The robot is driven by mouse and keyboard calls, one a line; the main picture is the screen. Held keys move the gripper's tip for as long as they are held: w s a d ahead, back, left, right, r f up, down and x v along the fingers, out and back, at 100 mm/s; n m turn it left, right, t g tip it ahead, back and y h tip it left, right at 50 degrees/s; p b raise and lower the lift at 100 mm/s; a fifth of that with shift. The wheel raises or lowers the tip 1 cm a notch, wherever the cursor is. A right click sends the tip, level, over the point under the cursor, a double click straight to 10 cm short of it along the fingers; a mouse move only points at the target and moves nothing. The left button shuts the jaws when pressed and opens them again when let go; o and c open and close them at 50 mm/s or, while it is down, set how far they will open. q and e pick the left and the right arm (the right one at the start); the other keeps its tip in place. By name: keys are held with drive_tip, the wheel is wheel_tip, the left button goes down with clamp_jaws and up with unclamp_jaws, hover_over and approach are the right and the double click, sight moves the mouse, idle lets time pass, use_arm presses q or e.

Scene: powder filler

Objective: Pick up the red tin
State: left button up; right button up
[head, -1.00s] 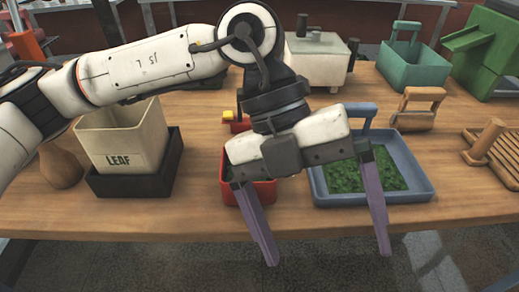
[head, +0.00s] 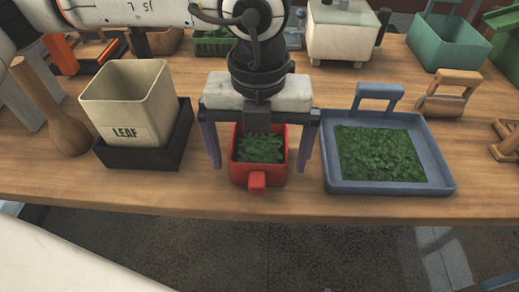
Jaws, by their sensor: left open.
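The red tin (head: 279,176) stands on the wooden table near its front edge. It is a square open box with green leaves (head: 259,149) inside and a small red handle on its front. My left gripper (head: 256,165) is open above the tin and points down. One purple finger is by the tin's left side and the other by its right side. I cannot tell whether either finger touches the tin. The gripper's body hides the tin's back rim. My right gripper is not in view.
A cream bin marked LEAF (head: 124,109) sits in a black base (head: 164,151) to the left, beside a wooden scoop (head: 65,133). A blue tray (head: 441,170) with green leaves is close on the right. The table's front edge is just before the tin.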

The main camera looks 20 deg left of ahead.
use_arm(q)
drive_tip(key=shift+f, duration=1.3)
drive_tip(key=c, duration=1.2)
